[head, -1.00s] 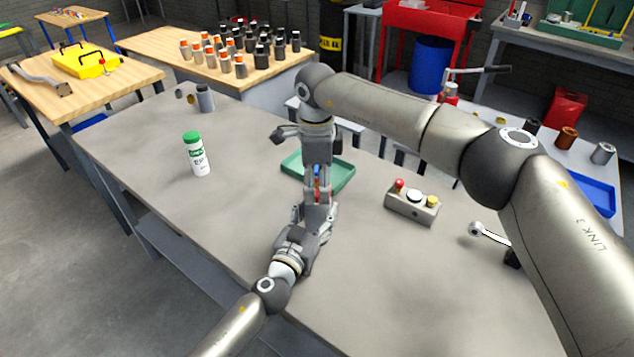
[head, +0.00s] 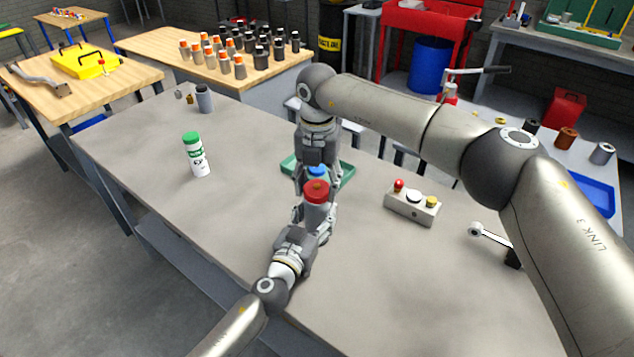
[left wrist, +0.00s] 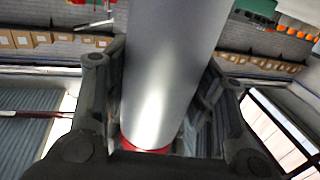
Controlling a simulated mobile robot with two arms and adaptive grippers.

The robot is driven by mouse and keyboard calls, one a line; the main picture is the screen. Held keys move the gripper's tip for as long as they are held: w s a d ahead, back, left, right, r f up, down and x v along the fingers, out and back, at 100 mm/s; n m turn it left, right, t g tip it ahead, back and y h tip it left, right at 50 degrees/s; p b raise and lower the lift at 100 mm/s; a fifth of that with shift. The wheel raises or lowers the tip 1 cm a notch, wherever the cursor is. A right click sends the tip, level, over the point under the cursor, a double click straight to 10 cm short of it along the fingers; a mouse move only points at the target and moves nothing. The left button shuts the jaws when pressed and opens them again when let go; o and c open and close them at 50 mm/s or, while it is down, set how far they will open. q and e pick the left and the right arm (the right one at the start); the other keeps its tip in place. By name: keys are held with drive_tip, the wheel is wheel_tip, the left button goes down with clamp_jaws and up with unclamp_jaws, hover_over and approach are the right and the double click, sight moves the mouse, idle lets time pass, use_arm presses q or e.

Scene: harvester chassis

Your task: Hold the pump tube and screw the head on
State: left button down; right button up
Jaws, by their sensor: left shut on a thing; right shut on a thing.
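My left gripper (head: 315,222) is shut on the pump tube (head: 316,214), a grey cylinder with a red top end, above the front middle of the table. In the left wrist view the grey tube (left wrist: 170,70) fills the space between the fingers, with a red band at the bottom. My right gripper (head: 317,180) points down from above, just behind the red top. It is shut on a blue round part (head: 316,171), apparently the pump head, mostly hidden by its fingers. The red top and the blue part look apart; the exact gap is hard to tell.
A green tray (head: 346,174) lies behind the grippers. A button box (head: 412,206) stands on the right. A white bottle with a green cap (head: 196,155) and a grey cylinder (head: 204,99) stand on the left.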

drive_tip(key=m, duration=0.7)
drive_tip(key=shift+w+d+r, duration=0.1)
drive_tip(key=shift+d, duration=0.05)
drive_tip(key=m, duration=0.7)
drive_tip(key=o, duration=1.1)
drive_tip(key=shift+s+r, duration=0.2)
drive_tip(key=shift+r, duration=1.95)
drive_tip(key=shift+c, duration=0.6)
